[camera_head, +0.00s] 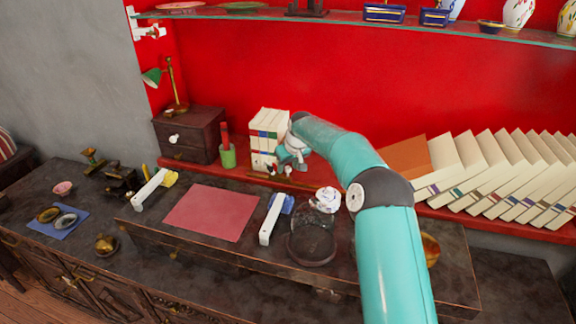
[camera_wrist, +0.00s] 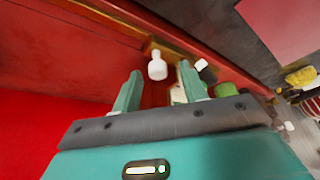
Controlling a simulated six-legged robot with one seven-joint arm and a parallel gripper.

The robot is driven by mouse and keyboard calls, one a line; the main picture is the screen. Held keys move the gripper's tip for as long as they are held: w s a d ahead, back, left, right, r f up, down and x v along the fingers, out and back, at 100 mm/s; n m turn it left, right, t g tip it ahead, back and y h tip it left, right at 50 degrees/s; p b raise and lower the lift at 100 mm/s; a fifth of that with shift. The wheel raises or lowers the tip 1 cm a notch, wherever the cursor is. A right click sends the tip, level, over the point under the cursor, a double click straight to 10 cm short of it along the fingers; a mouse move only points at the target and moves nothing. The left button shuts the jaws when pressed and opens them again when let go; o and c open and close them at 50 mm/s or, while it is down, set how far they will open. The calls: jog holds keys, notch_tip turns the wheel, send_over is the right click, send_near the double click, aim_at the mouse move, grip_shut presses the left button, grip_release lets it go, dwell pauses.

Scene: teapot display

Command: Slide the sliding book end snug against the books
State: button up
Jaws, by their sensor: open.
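A short row of upright cream books (camera_head: 262,138) stands on the red ledge, left of my gripper in the head view. My gripper (camera_head: 286,160) is beside the right end of these books, its fingers small and partly hidden by the wrist. In the wrist view my gripper (camera_wrist: 159,72) is open, with a white knob (camera_wrist: 157,66) between and just beyond the fingertips. I cannot tell whether the fingers touch it. The book end is not clearly distinguishable; it may be partly hidden behind my gripper. Any gap between it and the books cannot be judged.
A dark drawer box (camera_head: 188,135) and green pen cup (camera_head: 228,157) stand left of the books. Leaning books (camera_head: 500,180) fill the ledge at right. A glass shelf (camera_head: 350,28) runs above.

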jog(key=v, duration=1.4)
jog(key=shift+s, duration=0.1)
